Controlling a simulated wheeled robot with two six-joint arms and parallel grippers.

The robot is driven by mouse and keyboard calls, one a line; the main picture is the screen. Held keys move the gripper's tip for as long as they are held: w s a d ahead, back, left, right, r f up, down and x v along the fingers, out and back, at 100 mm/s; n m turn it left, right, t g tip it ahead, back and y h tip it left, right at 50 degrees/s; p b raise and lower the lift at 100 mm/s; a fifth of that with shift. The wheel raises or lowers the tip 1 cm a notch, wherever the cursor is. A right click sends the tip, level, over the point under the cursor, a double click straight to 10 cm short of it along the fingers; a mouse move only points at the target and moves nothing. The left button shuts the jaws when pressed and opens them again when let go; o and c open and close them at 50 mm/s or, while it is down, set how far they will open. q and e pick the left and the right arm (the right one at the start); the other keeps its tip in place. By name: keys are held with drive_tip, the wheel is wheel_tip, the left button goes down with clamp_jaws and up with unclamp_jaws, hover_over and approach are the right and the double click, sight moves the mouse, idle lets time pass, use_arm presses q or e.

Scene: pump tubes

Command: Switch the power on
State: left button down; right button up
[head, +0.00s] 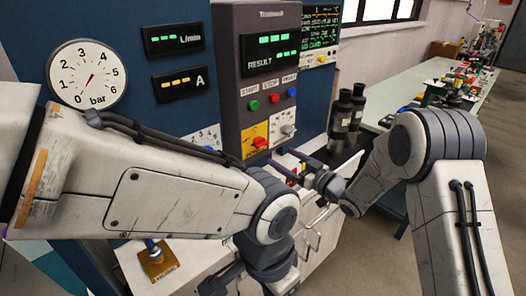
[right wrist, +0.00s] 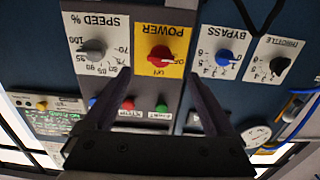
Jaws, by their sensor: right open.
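The red POWER knob (head: 260,142) sits on a yellow plate (head: 249,134) low on the grey control panel. In the right wrist view, which is upside down, the red knob (right wrist: 160,57) shows between my finger tips, on the yellow plate (right wrist: 150,27) with its ON and OFF marks. I cannot tell for sure which mark the knob points to. My right gripper (head: 287,161) is open and empty in front of the panel, just below and right of the knob; it shows in the right wrist view too (right wrist: 156,78). My left gripper is mostly hidden behind its arm at the bottom.
The grey SPEED knob (head: 287,129) is right of POWER; the blue BYPASS knob (right wrist: 224,57) is on its other side. START, STOP and RESET buttons (head: 273,97) sit above. Dark bottles (head: 341,115) stand right of the panel. A long cluttered bench (head: 470,108) runs behind.

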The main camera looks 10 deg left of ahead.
sight(264, 146)
drive_tip(key=p+x, duration=0.2)
drive_tip(key=x, duration=0.6)
drive_tip(key=shift+w+a+r, duration=0.1)
drive_tip(key=shift+a, duration=0.3)
drive_tip(key=shift+x, duration=0.8)
drive_tip(key=c, duration=1.4)
